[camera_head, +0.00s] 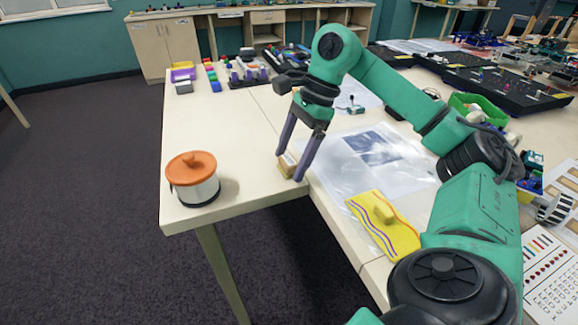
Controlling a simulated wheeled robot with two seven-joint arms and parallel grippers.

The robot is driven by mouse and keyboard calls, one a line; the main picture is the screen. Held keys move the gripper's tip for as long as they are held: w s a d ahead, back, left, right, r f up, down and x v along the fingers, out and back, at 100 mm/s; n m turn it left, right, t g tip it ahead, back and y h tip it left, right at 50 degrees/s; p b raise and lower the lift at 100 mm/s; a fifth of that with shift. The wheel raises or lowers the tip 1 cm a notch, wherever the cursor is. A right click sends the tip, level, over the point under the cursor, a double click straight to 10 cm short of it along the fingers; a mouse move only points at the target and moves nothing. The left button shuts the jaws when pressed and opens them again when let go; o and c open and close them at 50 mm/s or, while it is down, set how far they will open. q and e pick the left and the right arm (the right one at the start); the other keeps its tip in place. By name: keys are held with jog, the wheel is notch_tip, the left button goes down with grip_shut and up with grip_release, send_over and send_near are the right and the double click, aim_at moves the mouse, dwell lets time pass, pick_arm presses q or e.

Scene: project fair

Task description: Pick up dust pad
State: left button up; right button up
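A small tan block (289,166), which looks like the dust pad, is at the table's front edge. My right gripper (289,168) reaches down over it, with its two dark purple fingers apart and the block between their tips. The near finger partly hides the block. I cannot tell whether the fingers press on it or whether it is clear of the table. My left gripper is not in view.
A white pot with an orange lid (192,178) stands at the left front corner of the table (222,125). A yellow striped board with a knob (384,222) lies beside clear sheeting over papers (385,160). Colored blocks (211,78) stand farther back. The left middle of the table is clear.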

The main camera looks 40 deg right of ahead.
jog(key=c, duration=1.2)
notch_tip(320, 180, up, 8)
jog(key=p, duration=0.3)
jog(key=shift+r+p, duration=0.2)
jog(key=shift+p, duration=0.15)
notch_tip(320, 180, up, 12)
jog(key=p, duration=1)
send_over(291, 159)
jog(key=shift+f, duration=0.15)
jog(key=shift+b, duration=0.3)
